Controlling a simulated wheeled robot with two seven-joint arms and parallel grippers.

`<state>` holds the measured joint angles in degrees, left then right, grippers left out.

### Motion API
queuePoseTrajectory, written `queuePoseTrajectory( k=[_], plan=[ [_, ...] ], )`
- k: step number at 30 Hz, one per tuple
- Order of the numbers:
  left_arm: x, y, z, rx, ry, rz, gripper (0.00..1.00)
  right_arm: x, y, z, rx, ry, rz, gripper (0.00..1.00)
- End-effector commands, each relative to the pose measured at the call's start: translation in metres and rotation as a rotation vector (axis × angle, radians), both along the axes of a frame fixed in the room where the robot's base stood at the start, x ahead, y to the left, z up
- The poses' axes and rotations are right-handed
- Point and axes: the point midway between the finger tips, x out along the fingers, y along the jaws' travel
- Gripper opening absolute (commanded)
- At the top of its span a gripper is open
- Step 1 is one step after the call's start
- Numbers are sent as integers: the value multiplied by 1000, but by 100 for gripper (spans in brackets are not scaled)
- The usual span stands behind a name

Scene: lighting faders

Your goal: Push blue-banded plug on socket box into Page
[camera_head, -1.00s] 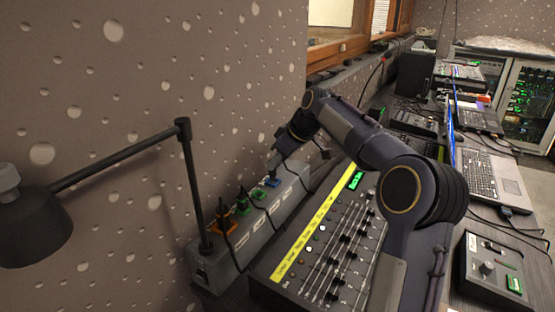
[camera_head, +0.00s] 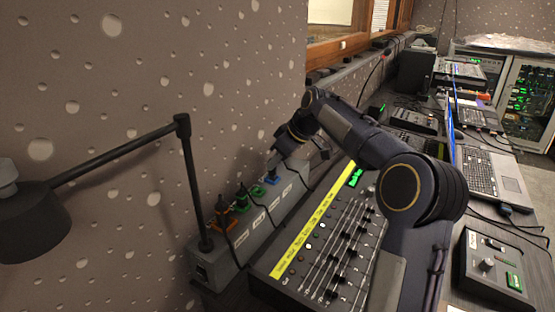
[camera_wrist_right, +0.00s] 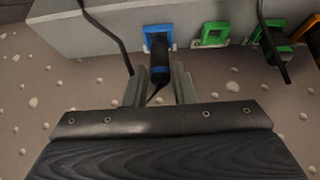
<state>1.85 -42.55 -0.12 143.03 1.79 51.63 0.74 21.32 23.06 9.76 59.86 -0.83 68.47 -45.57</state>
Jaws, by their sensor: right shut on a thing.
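The grey socket box (camera_head: 235,250) stands along the wall, with a row of coloured socket frames on its face. The blue socket frame (camera_wrist_right: 151,31) is at the box's far end; it also shows in the head view (camera_head: 272,180). The black plug (camera_wrist_right: 159,54) with a blue band lies between the fingers of my right gripper (camera_wrist_right: 161,80), which is shut on it. The plug's front overlaps the blue frame; I cannot tell how deep it sits. In the head view my right gripper (camera_head: 274,163) is over the blue frame. The box's labels are too small to read.
Two green frames (camera_wrist_right: 215,34) and an orange frame (camera_head: 225,221) sit along the box, some with plugs and black cables. A black lamp arm (camera_head: 120,154) reaches over its near end. A fader console (camera_head: 315,250) stands close on the right.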

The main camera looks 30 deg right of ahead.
Motion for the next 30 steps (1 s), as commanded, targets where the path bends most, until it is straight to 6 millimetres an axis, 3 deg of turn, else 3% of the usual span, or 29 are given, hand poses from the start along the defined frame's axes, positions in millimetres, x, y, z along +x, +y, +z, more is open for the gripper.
queuePoseTrajectory(
  k=[30],
  plan=[
    [0, 0, -4, 0, 0, 0, 36, 0, 0, -9, 0, 1, 1, 0]
  ],
)
